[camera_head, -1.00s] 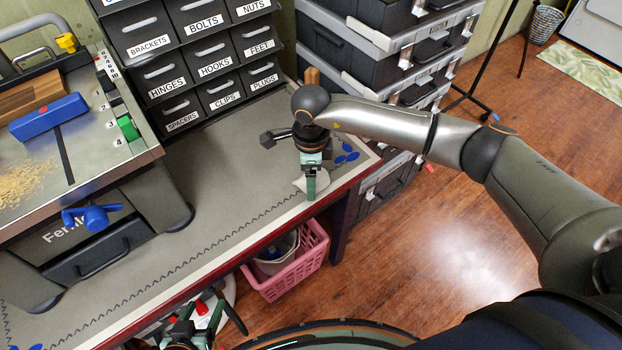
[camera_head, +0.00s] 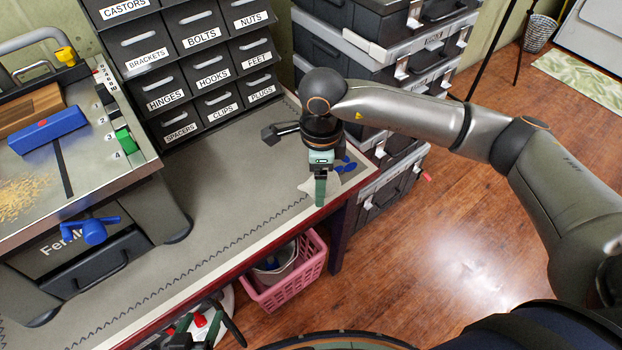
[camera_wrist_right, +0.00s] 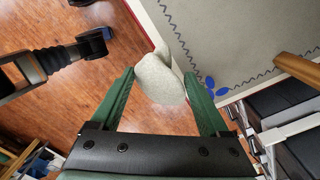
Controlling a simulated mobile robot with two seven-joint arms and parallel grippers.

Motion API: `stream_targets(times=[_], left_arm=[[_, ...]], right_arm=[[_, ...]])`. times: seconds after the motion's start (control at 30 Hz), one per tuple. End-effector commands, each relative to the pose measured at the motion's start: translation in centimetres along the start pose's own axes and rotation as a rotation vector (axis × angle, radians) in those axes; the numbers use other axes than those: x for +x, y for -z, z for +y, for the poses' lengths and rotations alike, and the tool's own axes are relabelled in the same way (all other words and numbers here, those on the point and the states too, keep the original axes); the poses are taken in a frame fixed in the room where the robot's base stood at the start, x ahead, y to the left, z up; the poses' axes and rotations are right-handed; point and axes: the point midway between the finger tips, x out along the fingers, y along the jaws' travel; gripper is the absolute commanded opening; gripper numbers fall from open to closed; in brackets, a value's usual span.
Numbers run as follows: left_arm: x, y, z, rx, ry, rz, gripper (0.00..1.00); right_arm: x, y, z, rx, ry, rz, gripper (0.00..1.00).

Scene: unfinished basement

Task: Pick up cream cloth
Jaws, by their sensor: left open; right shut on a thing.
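The cream cloth (camera_wrist_right: 160,78) is a small, pale, bunched piece between the fingers of my right gripper (camera_wrist_right: 160,98) in the right wrist view. In the head view, my right gripper (camera_head: 320,190) points down at the workbench's front right corner, with parts of the cloth (camera_head: 307,187) showing beside its fingers. The gripper is shut on the cloth. I cannot tell whether the cloth still touches the bench.
The workbench (camera_head: 215,215) has clear room left of the right gripper. Blue oval pieces (camera_head: 346,164) lie near its right end. Labelled drawers (camera_head: 200,75) and a machine (camera_head: 90,225) stand behind and left. A pink basket (camera_head: 290,285) sits below the front edge.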

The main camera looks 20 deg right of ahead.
Motion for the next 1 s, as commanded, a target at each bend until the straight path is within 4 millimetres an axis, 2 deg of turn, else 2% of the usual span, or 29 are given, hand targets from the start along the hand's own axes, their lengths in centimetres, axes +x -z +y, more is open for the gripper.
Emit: stream_targets(times=[0.07,0.3,0.5,0.7,1.0], left_arm=[[0.1,-0.1,0.0,0.0,0.001,-0.001,0.68],[0.3,-0.5,-0.1,0.0,0.001,-0.008,0.68],[0.4,-0.7,0.1,-0.001,-0.002,-0.014,0.68],[0.4,-0.5,0.3,-0.001,-0.007,-0.009,0.68],[0.5,-0.2,0.3,0.0,-0.007,-0.003,0.68]], right_arm=[[-1.4,0.7,1.1,-0.002,0.004,-0.001,0.26],[-3.0,2.8,4.9,-0.002,0.003,0.0,0.26],[-4.2,4.0,7.2,-0.001,0.001,0.0,0.26],[-4.8,4.6,8.3,0.001,0.001,0.0,0.26],[-5.0,4.8,8.6,0.001,0.0,0.0,0.26]])
